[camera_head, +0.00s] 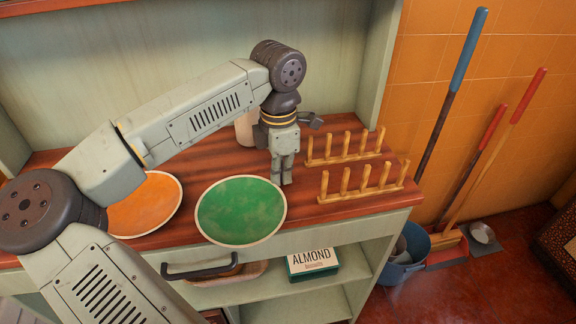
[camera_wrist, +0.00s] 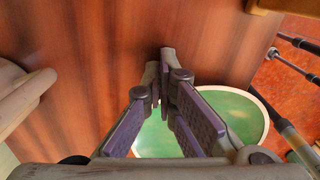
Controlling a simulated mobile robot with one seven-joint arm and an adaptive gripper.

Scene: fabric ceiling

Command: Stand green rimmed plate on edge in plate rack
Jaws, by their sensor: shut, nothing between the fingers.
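A green plate with a pale rim (camera_head: 241,210) lies flat at the front edge of the red-brown wooden counter. It also shows in the wrist view (camera_wrist: 243,112), partly hidden behind my fingers. The wooden plate rack (camera_head: 362,194) stands to its right, with two rows of upright pegs and no plate in it. My gripper (camera_head: 282,182) points down between the green plate and the rack, just right of the plate's far side. Its fingers are shut and empty, also in the wrist view (camera_wrist: 160,78). Whether the fingertips touch the counter is unclear.
An orange plate (camera_head: 150,207) lies left of the green one, partly behind my arm. A pale container (camera_head: 244,128) stands behind my gripper. Below the counter, a shelf holds an almond box (camera_head: 312,261). Brooms and a blue bucket (camera_head: 408,247) stand at the right.

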